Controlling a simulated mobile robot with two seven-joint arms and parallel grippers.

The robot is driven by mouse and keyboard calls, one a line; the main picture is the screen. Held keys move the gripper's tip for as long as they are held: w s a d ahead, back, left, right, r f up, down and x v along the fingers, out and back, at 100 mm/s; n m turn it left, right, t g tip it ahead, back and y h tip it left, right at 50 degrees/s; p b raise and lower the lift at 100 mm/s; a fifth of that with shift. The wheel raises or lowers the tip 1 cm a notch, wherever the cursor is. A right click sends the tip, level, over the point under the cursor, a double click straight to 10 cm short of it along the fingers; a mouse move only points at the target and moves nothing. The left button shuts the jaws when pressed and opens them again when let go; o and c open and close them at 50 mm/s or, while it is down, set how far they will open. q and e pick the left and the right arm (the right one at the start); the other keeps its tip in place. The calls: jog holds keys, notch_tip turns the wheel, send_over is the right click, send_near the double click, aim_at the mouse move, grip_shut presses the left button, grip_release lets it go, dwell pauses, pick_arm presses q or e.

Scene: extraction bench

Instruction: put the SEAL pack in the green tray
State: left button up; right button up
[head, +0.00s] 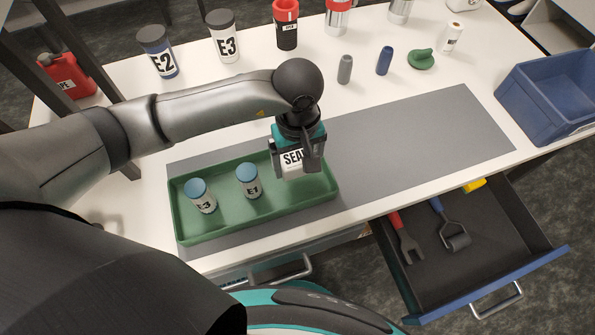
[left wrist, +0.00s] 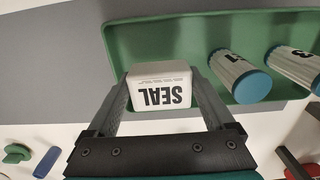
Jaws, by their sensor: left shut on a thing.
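The SEAL pack (head: 292,161) is a small white box with black lettering. My left gripper (head: 298,158) is shut on it and holds it over the right end of the green tray (head: 230,225). The pack also shows between the fingers in the left wrist view (left wrist: 160,90), with the tray (left wrist: 140,40) behind it. I cannot tell whether the pack touches the tray floor. Two blue-capped bottles, E3 (head: 202,196) and E1 (head: 249,181), stand in the left and middle of the tray. My right gripper is not in view.
A grey mat (head: 420,130) lies under the tray, clear to the right. An open drawer (head: 480,255) with tools juts out at front right. A blue bin (head: 550,100) stands at far right. Jars, including E2 (head: 158,54) and E3 (head: 223,38), line the back.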

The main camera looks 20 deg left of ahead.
aim_at(298, 181)
pick_arm(q)
jog(key=shift+f+b, duration=0.4)
jog(key=shift+f, duration=1.85)
jog(key=shift+f, duration=0.2)
jog(key=o, duration=1.2)
jog(key=shift+c, duration=0.2)
jog(key=shift+r, duration=0.1)
jog(key=shift+r, duration=0.15)
notch_tip(298, 181, up, 12)
jog(key=shift+p, duration=0.95)
